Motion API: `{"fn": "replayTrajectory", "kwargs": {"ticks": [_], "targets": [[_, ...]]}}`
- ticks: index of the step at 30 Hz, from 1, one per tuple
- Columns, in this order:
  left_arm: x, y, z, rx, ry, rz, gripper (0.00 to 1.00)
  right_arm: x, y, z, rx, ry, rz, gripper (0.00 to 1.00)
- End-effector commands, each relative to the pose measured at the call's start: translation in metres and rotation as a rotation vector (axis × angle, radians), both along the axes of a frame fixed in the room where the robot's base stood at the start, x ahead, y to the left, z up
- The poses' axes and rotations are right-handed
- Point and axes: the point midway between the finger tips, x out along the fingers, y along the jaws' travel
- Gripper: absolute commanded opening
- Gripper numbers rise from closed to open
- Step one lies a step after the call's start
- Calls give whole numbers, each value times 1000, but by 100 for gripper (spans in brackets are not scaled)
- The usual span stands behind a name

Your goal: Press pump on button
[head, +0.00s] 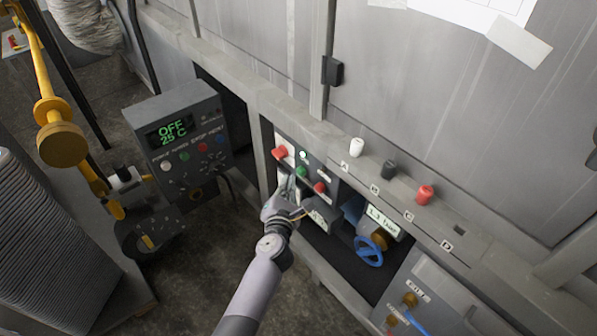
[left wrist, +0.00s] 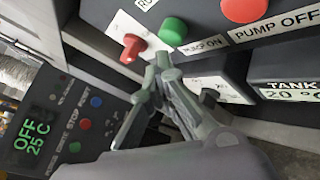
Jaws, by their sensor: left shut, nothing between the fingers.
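The green pump on button (head: 302,171) is on the dark panel in the middle of the head view. In the left wrist view the green button (left wrist: 173,31) sits beside its "PUMP ON" label (left wrist: 203,48). The red pump off button (head: 320,188) is to its right; it also shows in the left wrist view (left wrist: 244,9). My left gripper (head: 288,182) is shut and empty, its tips just below and left of the green button. In the left wrist view the fingertips (left wrist: 161,64) are just below the button, with a gap showing between. My right gripper is not in view.
A red knob (head: 279,153) is left of the green button. A controller box (head: 182,130) reading "OFF 25 C" stands at left. A pressure display (head: 382,220) and blue handwheel (head: 369,251) are at right. White, black and red pegs (head: 425,194) stand on the ledge above.

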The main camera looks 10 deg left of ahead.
Motion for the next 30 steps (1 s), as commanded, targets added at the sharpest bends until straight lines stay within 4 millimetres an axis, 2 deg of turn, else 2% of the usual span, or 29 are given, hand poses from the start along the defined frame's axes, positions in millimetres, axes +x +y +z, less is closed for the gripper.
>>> {"fn": "replayTrajectory", "kwargs": {"ticks": [10, 24, 30], "targets": [[-3, 2, 0, 1, 1, 0, 0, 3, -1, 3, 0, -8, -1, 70], [-37, 29, 0, 2, 1, 2, 0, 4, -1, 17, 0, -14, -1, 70], [-40, 31, 0, 0, 0, 0, 0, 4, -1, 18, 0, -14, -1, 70]]}}
